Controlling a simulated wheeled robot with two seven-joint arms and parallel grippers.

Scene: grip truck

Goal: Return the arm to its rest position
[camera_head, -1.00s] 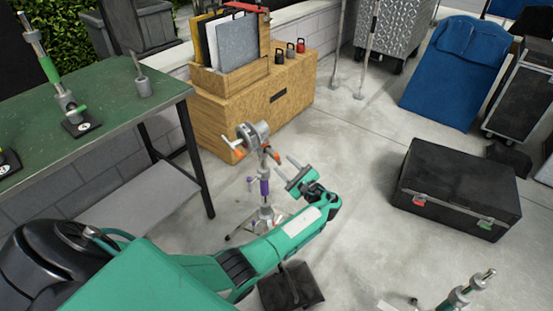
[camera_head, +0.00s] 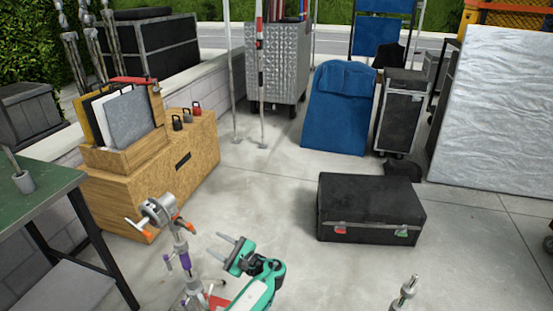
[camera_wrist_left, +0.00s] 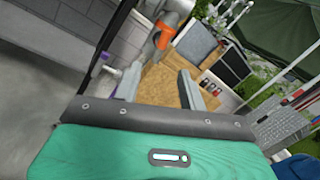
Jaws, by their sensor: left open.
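My left gripper (camera_head: 229,251) is at the bottom middle of the head view, on its green wrist. Its two grey fingers stand apart with nothing between them. In the left wrist view the open fingers (camera_wrist_left: 158,88) also show, empty, above the green housing. A grey stand with orange-tipped handles and a purple part (camera_head: 163,213) stands just left of the gripper, and no contact shows. The stand's head also shows in the left wrist view (camera_wrist_left: 168,22). My right gripper is not in view.
A wooden crate (camera_head: 125,205) with boards stands behind the stand. A green table (camera_head: 45,212) is at the left. A black case (camera_head: 370,207) lies on the floor to the right. Blue padded cover (camera_head: 338,110) and metal cart (camera_head: 274,60) stand behind. Floor between is clear.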

